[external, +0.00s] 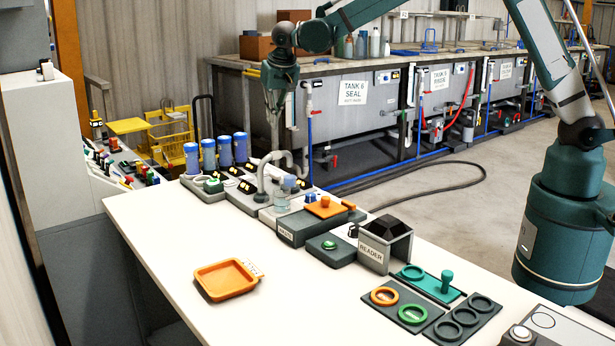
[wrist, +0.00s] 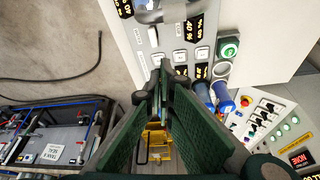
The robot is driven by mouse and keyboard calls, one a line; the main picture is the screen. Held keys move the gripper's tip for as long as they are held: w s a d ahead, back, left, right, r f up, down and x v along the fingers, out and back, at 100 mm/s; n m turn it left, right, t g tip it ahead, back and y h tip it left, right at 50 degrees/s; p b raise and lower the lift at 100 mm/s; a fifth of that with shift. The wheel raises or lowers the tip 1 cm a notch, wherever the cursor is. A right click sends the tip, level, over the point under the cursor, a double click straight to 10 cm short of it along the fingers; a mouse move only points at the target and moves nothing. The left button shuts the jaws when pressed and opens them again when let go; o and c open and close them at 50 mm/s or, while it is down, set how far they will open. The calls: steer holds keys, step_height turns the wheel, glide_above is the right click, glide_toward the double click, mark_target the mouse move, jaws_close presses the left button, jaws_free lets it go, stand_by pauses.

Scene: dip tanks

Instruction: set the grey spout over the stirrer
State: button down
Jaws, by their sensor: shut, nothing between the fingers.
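The grey spout (external: 265,172) is a curved pipe that rises from the row of dosing units in the external view and bends over to the right. A clear vessel (external: 282,201) stands below its bend; I cannot tell whether the stirrer is the unit under this vessel. In the wrist view, part of a pale curved pipe, likely the spout (wrist: 150,14), shows at the top edge. My gripper (external: 274,146) points down above the row, just behind the spout, apart from the table. Its fingers (wrist: 163,76) are shut and empty.
Several blue-capped cylinders (external: 208,153) stand left of the spout. A waste box (external: 298,229) with an orange lid and a reader box (external: 385,245) stand to the right. An orange tray (external: 225,280) lies in front. The front left of the table (external: 160,235) is clear.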

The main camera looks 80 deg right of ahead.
mark_target(285, 157)
step_height(285, 157, down, 8)
steer(key=a, duration=0.1)
steer(key=shift+s+p, duration=0.35)
steer(key=shift+p, duration=0.1)
steer(key=shift+a+r, duration=0.1)
steer(key=shift+r, duration=0.05)
steer(key=shift+s+a+m+b, duration=0.2)
steer(key=shift+s+m+b, duration=0.2)
steer(key=shift+m, duration=0.1)
stand_by(0.5)
steer(key=s+m+b, duration=0.1)
steer(key=s+a+m+g, duration=0.1)
steer(key=m, duration=0.1)
steer(key=a+m+b, duration=0.1)
steer(key=shift+s+a+g+h+b, duration=0.15)
steer(key=shift+s+g+h+b, duration=0.15)
steer(key=shift+s+g, duration=0.1)
steer(key=s+a+m+g+b, duration=0.1)
steer(key=a+m+b, duration=0.3)
steer(key=a, duration=0.6)
stand_by(0.5)
